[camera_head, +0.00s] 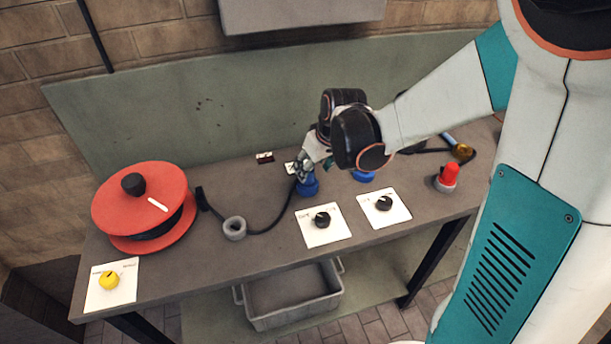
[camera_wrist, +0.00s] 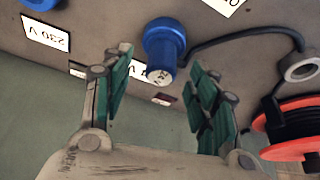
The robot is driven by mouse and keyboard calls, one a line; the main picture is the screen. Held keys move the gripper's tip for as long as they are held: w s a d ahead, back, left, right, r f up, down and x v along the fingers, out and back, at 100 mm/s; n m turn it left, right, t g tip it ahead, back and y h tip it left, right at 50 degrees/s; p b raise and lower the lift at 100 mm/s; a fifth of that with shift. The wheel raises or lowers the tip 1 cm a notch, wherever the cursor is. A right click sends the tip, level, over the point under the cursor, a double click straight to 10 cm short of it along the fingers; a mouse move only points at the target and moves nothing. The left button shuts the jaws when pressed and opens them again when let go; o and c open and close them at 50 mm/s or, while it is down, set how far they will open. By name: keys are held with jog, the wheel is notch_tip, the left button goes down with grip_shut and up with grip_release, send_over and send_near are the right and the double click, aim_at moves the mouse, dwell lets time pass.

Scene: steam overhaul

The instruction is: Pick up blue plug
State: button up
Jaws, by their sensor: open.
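A blue plug (camera_head: 309,188) is on the workbench, just below my gripper (camera_head: 303,172) in the head view. In the wrist view the blue plug (camera_wrist: 163,42) has a pale lettered end and a dark cable leaving its side. My gripper (camera_wrist: 161,68) is open, with one green-padded finger on each side of the plug's lettered end. The fingers look apart from the plug, with nothing held. A second blue object (camera_head: 363,177) lies to the right in the head view, partly hidden by my arm.
The cable runs through a grey ring (camera_head: 234,228) toward a red reel (camera_head: 167,241). White plates with black knobs (camera_head: 322,219) (camera_head: 384,203) sit in front. A red-topped object (camera_head: 448,175) stands at right. A yellow knob (camera_head: 109,280) is at left. A grey crate (camera_head: 296,318) is below.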

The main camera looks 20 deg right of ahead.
aim_at(310, 183)
jog(key=x, duration=0.1)
jog(key=b+x, duration=0.1)
jog(key=x, duration=0.1)
jog(key=b+x, duration=0.1)
jog(key=x, duration=0.1)
jog(key=shift+w+a+r, duration=0.1)
jog(key=shift+w+a, duration=0.15)
jog(key=shift+w, duration=0.05)
jog(key=c, duration=1.3)
